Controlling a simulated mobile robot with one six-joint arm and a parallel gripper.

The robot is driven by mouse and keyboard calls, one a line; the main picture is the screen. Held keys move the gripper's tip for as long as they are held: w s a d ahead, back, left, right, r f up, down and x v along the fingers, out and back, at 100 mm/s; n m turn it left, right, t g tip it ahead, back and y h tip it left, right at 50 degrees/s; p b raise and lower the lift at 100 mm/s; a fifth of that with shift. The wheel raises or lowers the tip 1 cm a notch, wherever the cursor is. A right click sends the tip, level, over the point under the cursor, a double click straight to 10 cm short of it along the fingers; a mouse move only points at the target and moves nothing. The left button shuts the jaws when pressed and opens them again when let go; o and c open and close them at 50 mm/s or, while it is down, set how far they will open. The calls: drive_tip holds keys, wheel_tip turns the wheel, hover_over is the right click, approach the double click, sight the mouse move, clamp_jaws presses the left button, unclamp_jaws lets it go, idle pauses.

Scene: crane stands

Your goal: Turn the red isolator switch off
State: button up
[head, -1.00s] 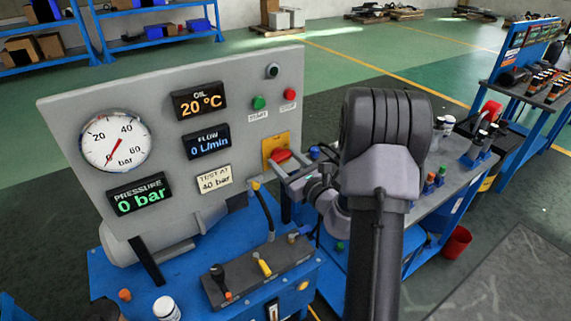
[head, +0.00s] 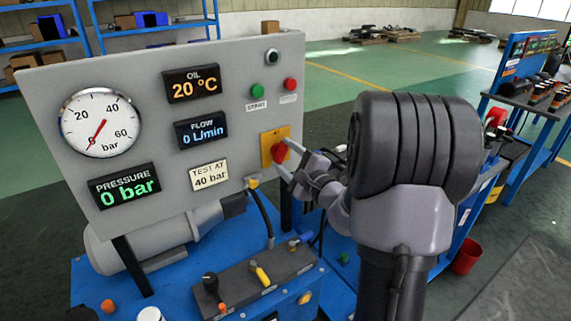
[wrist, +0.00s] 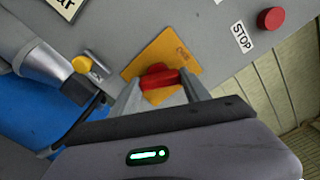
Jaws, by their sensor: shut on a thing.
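The red isolator switch (head: 279,152) sits on a yellow plate (head: 268,139) at the right side of the grey panel. My gripper (head: 288,160) reaches it from the right and is shut on the red handle. In the wrist view the handle (wrist: 158,79) lies between the two grey fingers, across the yellow plate (wrist: 182,57). In the head view the handle stands close to upright. The fingers hide part of it.
The panel (head: 235,80) carries a pressure gauge (head: 99,122) near zero and displays reading 0 bar, 0 L/min and 20 °C. Green (head: 257,90) and red (head: 291,84) buttons sit above the switch. A lever block (head: 262,283) stands below on the blue bench.

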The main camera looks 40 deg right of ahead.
drive_tip(key=n, duration=0.5)
drive_tip(key=shift+n, duration=0.3)
idle(0.4)
drive_tip(key=o, duration=1.4)
